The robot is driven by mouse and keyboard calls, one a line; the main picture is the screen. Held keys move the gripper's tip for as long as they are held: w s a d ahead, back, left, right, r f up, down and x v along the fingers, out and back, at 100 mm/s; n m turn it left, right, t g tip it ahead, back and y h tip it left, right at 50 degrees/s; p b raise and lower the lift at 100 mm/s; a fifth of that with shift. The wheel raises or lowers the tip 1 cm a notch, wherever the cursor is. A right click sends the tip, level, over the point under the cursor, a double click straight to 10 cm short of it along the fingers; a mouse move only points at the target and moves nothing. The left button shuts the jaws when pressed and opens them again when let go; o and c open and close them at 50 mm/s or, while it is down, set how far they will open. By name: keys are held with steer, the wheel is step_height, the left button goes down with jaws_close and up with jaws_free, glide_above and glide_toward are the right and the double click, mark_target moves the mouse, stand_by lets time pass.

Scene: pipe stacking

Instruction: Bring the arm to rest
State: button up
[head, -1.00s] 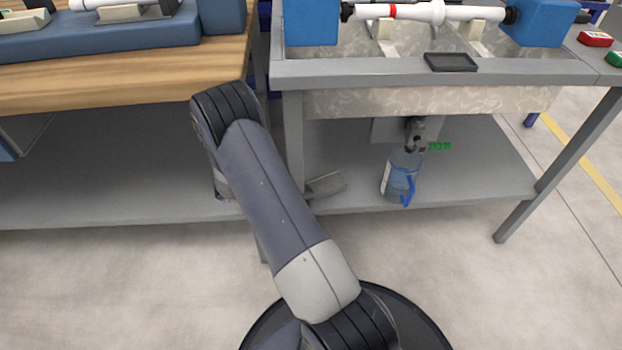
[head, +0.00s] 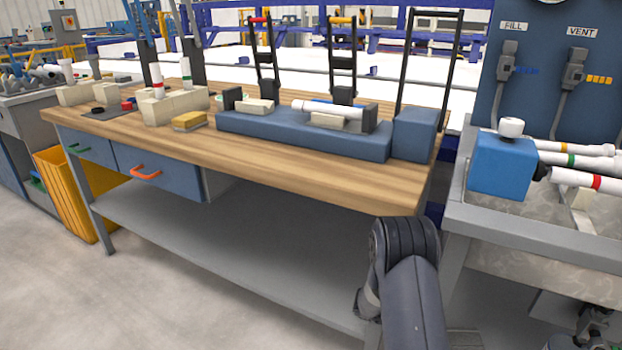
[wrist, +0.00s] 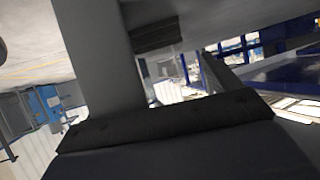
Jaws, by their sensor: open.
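My arm shows at the lower right of the head view, its dark elbow (head: 405,240) up in front of the right end of the wooden workbench (head: 290,165). A grey-blue link (head: 415,300) runs down from the elbow out of the picture. My gripper's fingers do not show in the head view. The wrist view is tilted and mostly filled by close dark and grey surfaces (wrist: 180,150); I cannot make out any fingers or held thing there.
The bench holds a blue fixture (head: 300,135), cream blocks and white pipes. To the right stands a grey sink (head: 545,235) with a blue block (head: 503,167) and banded pipes. A yellow bin (head: 75,190) stands left. The floor (head: 180,300) in front is clear.

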mark_target(455, 337)
steer(key=b+x, duration=0.2)
steer(key=x, duration=0.5)
steer(key=shift+f, duration=0.3)
steer(key=shift+r+p, duration=0.8)
steer(key=shift+r, duration=1.15)
steer(key=shift+f, duration=0.1)
